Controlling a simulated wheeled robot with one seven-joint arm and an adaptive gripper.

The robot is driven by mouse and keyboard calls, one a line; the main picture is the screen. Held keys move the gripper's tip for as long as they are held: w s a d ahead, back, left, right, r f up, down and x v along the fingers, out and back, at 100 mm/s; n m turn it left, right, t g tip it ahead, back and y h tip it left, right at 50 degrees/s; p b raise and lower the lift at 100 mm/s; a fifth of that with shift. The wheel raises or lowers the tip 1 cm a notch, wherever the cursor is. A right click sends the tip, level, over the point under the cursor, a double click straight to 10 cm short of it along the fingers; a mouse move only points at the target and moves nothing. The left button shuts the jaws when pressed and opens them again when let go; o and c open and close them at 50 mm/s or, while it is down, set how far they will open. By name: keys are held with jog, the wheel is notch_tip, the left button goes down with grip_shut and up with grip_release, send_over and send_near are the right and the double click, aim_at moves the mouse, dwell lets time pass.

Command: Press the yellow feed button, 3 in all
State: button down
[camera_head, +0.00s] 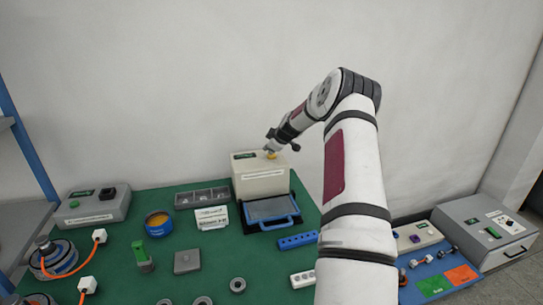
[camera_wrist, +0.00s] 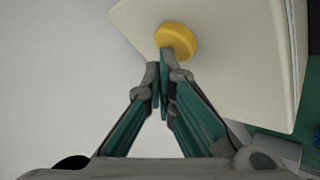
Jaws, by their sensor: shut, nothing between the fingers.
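The yellow feed button (camera_head: 271,155) is on top of a cream box (camera_head: 262,182) at the back of the green table. In the wrist view the round yellow button (camera_wrist: 176,40) stands on the pale top of the box (camera_wrist: 235,75). My gripper (camera_head: 269,150) is shut and empty, pointing down at the button. In the wrist view the closed fingertips (camera_wrist: 164,52) overlap the near edge of the button. I cannot tell whether they touch it or hover just above it.
A blue-framed tray (camera_head: 270,210) stands in front of the box. A grey parts bin (camera_head: 202,197) and a white sign (camera_head: 211,218) are to its left. A grey device (camera_head: 95,205) sits at far left. The wall is close behind the box.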

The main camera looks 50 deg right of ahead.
aim_at(270, 156)
jog(key=shift+r, duration=0.65)
jog(key=shift+r+p, duration=0.35)
jog(key=shift+r, duration=2.2)
